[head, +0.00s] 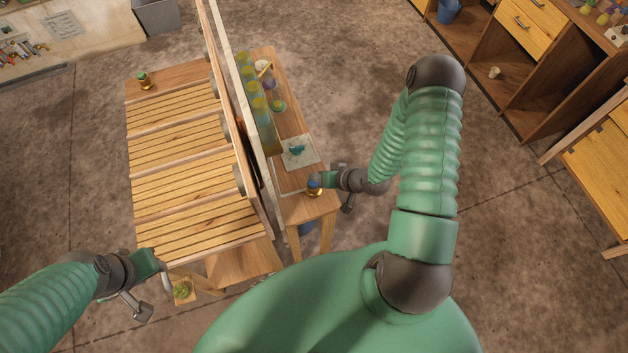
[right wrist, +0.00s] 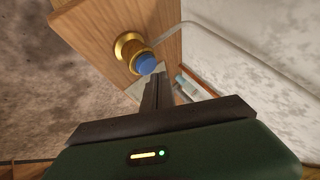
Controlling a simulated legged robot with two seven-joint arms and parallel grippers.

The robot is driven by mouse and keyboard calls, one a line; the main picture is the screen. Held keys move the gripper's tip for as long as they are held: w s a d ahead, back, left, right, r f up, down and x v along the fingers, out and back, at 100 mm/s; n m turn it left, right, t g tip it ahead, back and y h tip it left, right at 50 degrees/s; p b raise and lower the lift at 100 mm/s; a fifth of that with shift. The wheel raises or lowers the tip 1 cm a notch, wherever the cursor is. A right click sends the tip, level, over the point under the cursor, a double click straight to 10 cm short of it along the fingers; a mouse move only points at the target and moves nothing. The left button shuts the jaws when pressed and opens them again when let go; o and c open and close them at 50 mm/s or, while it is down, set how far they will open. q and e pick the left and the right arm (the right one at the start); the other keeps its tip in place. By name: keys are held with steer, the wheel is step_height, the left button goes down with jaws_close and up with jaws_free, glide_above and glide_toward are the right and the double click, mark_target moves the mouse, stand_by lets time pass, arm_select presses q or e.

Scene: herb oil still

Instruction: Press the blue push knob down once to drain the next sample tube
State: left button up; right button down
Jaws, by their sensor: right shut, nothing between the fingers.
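The blue push knob (head: 313,183) sits on a brass collar at the near end of the narrow wooden bench. In the right wrist view the blue knob (right wrist: 147,63) and its round brass collar (right wrist: 126,46) show just beyond my fingertips. My right gripper (head: 322,180) is at the knob, with its fingers shut and empty (right wrist: 157,78). The fingertips overlap the knob's lower edge in the wrist view; I cannot tell whether they touch it. Several yellowish sample tubes (head: 257,103) stand in a row along the bench.
A tall thin panel (head: 243,100) stands between the bench and a slatted wooden table (head: 190,160). A pale mat with a teal item (head: 298,150) lies on the bench behind the knob. A second brass knob (head: 144,80) with a green top is at the slatted table's far end.

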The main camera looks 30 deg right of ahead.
steer(key=shift+a, duration=0.1)
steer(key=shift+a+f, duration=0.25)
steer(key=shift+a, duration=0.1)
steer(key=shift+d+f, duration=0.1)
steer(key=shift+d, duration=0.1)
steer(key=shift+f+b, duration=0.45)
steer(key=shift+b, duration=0.15)
stand_by(0.4)
steer(key=shift+d+r+p, duration=0.1)
steer(key=shift+r+p, duration=0.7)
steer(key=shift+r, duration=0.1)
